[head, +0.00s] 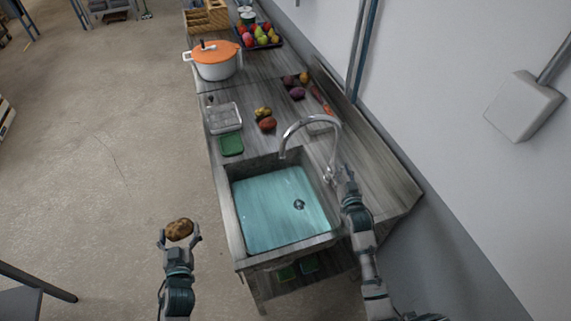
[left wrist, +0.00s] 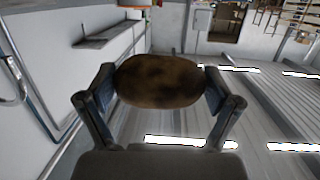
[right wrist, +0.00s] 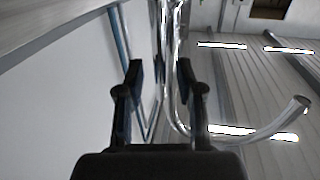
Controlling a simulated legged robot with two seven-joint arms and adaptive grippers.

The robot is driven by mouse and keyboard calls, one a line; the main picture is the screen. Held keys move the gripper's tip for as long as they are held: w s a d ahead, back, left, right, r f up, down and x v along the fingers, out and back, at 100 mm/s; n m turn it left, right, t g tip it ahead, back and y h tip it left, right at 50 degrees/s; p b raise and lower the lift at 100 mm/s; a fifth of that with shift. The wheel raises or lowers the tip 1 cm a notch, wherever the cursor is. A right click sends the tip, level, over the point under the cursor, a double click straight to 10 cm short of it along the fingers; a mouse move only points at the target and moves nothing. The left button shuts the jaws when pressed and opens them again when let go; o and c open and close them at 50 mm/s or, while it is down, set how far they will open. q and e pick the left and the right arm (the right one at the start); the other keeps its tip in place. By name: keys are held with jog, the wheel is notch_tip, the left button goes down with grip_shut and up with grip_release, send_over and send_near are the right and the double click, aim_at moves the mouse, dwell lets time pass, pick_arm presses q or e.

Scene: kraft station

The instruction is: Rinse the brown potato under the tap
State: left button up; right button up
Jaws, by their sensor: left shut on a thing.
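The brown potato (head: 179,229) is in my left gripper (head: 180,238), which is shut on it. They are left of the sink, out over the floor. In the left wrist view the potato (left wrist: 158,81) is pinched between both fingertips. The chrome tap (head: 310,121) arches over the sink (head: 265,210) from its right side. No stream shows under its spout. My right gripper (head: 343,181) is beside the tap's base. In the right wrist view its fingers (right wrist: 163,85) are apart, with the tap's pipe (right wrist: 169,45) showing between them. Contact with the tap cannot be told.
A wall runs along the counter's right side. Further back stand an orange-lidded pot (head: 214,61) and a fruit tray (head: 260,36).

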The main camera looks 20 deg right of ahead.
jog(key=shift+d+f, duration=0.1)
jog(key=shift+d, duration=0.1)
jog(key=shift+w, duration=0.1)
grip_shut()
jog(key=shift+a, duration=0.35)
jog(key=shift+a+n, duration=0.4)
jog(key=shift+n, duration=0.3)
grip_release()
